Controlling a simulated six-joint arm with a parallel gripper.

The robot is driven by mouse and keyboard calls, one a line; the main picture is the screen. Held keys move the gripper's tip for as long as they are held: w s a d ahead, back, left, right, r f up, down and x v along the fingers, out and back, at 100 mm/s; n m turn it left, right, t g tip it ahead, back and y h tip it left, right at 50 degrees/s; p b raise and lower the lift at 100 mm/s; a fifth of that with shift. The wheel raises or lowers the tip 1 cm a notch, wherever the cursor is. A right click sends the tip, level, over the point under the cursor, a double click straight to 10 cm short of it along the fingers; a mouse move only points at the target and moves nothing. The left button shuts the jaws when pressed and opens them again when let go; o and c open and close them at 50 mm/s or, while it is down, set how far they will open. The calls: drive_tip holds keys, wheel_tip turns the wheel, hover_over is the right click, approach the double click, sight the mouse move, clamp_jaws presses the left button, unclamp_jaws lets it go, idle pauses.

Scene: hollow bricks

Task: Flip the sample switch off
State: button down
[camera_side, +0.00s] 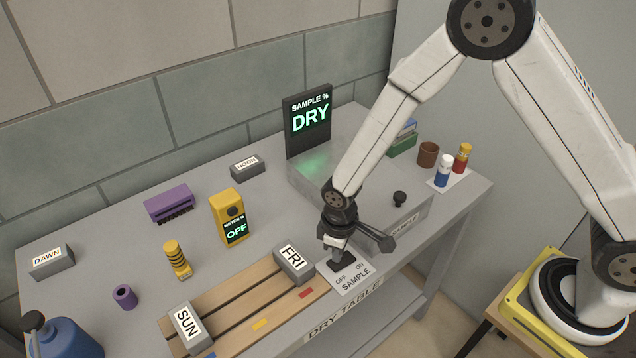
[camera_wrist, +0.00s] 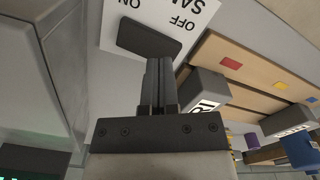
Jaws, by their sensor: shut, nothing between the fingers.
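The sample switch is a dark rocker (camera_side: 346,266) on a white plate (camera_side: 351,287) marked OFF, ON and SAMPLE, at the table's front edge. In the wrist view the rocker (camera_wrist: 148,38) lies just beyond my fingertips, with the plate (camera_wrist: 188,14) around it. My gripper (camera_side: 336,256) is shut and empty, pointing down at the rocker. Its fingers (camera_wrist: 158,64) are pressed together at the rocker's near edge; I cannot tell whether they touch it. The rocker's tilt is unclear. The sample display (camera_side: 309,121) reads "SAMPLE % DRY".
The FRI brick (camera_side: 294,264) stands close left of the switch on a wooden slatted rack (camera_side: 235,300), with the SUN brick (camera_side: 187,325) further left. A grey box (camera_side: 415,215) with a black knob (camera_side: 399,199) stands right behind. A yellow meter (camera_side: 229,217) reads OFF.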

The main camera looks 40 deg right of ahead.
drive_tip(key=shift+f, duration=0.9)
idle(0.8)
drive_tip(key=shift+r, duration=3.55)
drive_tip(key=s+d+r+m+t, duration=0.2)
drive_tip(key=s+d+r+m, duration=0.4)
drive_tip(key=d, duration=0.8)
drive_tip(key=shift+s+r+t, duration=0.3)
drive_tip(key=shift+s+r, duration=0.9)
drive_tip(key=shift+r, duration=0.65)
